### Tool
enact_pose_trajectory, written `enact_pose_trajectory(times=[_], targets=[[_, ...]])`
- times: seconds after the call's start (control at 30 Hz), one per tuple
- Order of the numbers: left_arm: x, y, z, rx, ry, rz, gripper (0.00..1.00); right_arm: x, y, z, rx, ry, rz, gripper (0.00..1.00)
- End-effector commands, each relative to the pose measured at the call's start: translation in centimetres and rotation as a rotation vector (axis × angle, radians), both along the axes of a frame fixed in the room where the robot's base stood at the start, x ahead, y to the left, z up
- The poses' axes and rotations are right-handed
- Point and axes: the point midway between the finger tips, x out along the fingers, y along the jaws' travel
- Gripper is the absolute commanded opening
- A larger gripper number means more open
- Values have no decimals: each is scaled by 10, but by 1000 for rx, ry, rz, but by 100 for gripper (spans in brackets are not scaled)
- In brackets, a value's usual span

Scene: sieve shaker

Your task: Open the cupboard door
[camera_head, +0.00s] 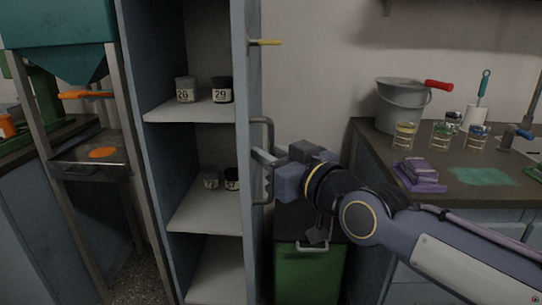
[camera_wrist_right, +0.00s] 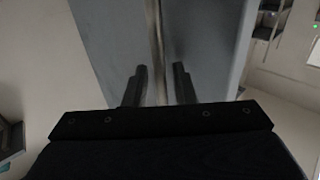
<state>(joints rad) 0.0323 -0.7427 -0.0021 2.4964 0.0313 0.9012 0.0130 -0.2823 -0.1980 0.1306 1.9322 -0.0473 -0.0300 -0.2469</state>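The cupboard door (camera_head: 245,209) stands open and shows nearly edge-on in the head view, at the right side of the cupboard. Its vertical grey bar handle (camera_head: 269,133) is on the door's right face. My right gripper (camera_head: 262,158) reaches the handle from the right. In the right wrist view the handle bar (camera_wrist_right: 154,45) runs between the two fingers of the right gripper (camera_wrist_right: 158,85), with a gap on each side. The fingers are apart and not closed on it. The cupboard's shelves (camera_head: 205,208) are in plain view. My left gripper is not in view.
Labelled jars (camera_head: 222,90) stand on the shelves. A green bin (camera_head: 308,275) stands below my right arm. A metal stand (camera_head: 90,171) is at left.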

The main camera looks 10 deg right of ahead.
Motion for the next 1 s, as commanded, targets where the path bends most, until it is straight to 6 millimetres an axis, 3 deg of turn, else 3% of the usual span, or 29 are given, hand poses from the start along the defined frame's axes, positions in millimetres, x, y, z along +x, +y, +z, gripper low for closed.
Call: enact_pose_trajectory(times=[0.3, 0.7, 1.0], targets=[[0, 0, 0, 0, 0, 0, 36, -4, 0, -2, -3, 4, 3, 24], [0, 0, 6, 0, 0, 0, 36, -59, -27, 0, -1, 0, 1, 24], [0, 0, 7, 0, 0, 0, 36, -72, -32, -2, -2, 4, 2, 24]])
